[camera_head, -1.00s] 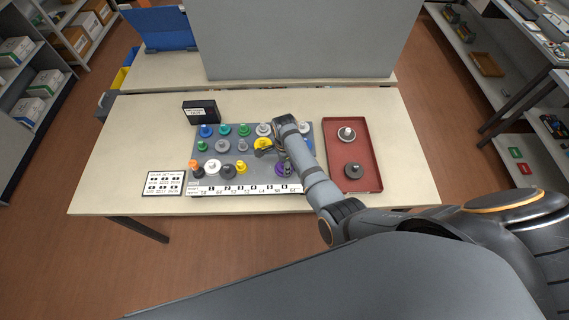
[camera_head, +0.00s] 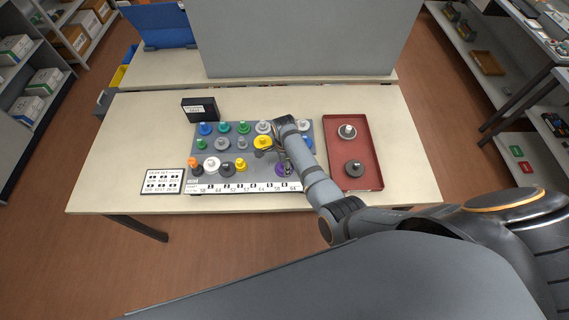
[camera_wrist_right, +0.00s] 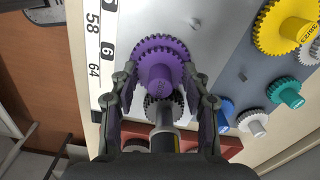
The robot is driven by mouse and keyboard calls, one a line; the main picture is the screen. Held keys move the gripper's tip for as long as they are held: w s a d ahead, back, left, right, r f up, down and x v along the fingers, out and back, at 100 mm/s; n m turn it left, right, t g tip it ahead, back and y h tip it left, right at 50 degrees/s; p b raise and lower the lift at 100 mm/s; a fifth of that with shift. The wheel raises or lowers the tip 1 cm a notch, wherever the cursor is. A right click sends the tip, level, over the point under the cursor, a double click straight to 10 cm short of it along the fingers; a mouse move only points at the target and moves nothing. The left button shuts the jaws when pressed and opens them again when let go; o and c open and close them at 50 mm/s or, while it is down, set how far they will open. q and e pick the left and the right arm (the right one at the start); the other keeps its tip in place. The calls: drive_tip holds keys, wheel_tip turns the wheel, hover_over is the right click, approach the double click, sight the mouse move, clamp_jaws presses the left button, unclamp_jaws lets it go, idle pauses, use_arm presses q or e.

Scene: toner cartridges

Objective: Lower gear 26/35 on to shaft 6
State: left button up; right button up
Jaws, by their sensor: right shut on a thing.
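A purple two-row gear with a raised hub (camera_wrist_right: 158,52) is between the fingertips of my right gripper (camera_wrist_right: 160,74), which is shut on it. In the head view the purple gear (camera_head: 281,171) is at the front right of the grey board (camera_head: 200,180), partly hidden by my right gripper (camera_head: 284,163). In the wrist view it is beside the tile marked 6 (camera_wrist_right: 108,52). Shaft 6 itself is hidden, and I cannot tell how high the gear is above the board. My left gripper is not in view.
A small dark gear (camera_wrist_right: 150,108) with a grey cylinder overlaps the purple gear's lower edge in the wrist view. A yellow gear (camera_head: 263,141) and several others stand on the board. The red tray (camera_head: 369,130) on the right holds two grey gears. A black box (camera_head: 199,110) stands behind.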

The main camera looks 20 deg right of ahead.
idle(0.3)
drive_tip(key=o, duration=1.2)
wheel_tip(320, 180, up, 12)
